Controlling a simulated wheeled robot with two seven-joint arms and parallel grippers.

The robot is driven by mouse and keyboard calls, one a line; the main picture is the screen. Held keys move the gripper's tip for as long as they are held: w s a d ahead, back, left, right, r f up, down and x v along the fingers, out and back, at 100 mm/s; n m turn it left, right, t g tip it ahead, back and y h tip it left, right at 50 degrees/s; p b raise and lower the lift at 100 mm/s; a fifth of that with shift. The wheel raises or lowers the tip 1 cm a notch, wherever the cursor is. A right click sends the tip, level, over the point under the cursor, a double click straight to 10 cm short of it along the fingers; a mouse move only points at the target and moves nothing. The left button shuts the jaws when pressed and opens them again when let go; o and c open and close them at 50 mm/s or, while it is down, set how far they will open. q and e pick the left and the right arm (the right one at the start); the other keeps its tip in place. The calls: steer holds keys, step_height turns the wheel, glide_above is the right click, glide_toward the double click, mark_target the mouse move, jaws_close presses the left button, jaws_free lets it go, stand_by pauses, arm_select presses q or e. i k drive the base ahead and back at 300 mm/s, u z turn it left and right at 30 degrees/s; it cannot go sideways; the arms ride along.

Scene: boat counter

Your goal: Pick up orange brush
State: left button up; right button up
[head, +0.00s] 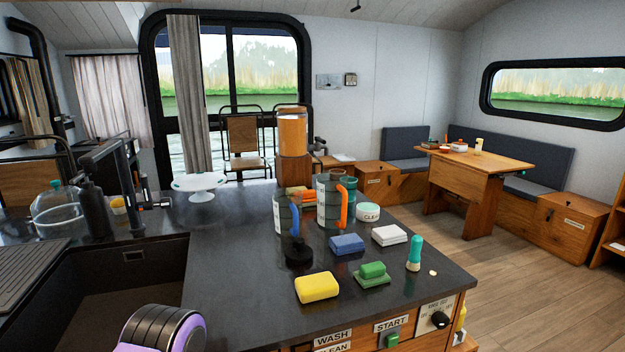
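I cannot make out an orange brush for certain. A curved orange handle (344,207) shows against a grey mug-like container (327,197) on the dark counter; I cannot tell if it belongs to that container. A similar grey container (287,213) with a blue handle (295,222) stands to its left. A round black object (299,252) sits in front of the blue handle. Neither gripper is in view; only a black and purple part of my arm shows at the bottom left.
Yellow (317,288), green (372,271), blue (347,244) and white (389,235) blocks lie on the counter (225,265). A teal upright object (414,254) stands near the right edge. A sink with a tap (125,185) is at left. The counter's left middle is clear.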

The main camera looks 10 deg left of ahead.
mark_target(310, 197)
steer(key=z, duration=1.7)
steer(key=i, duration=3.75)
steer(key=u, duration=2.35)
steer(key=i, duration=2.7)
steer(key=u, duration=1.35)
steer(key=i, duration=1.15)
steer(key=u, duration=0.05)
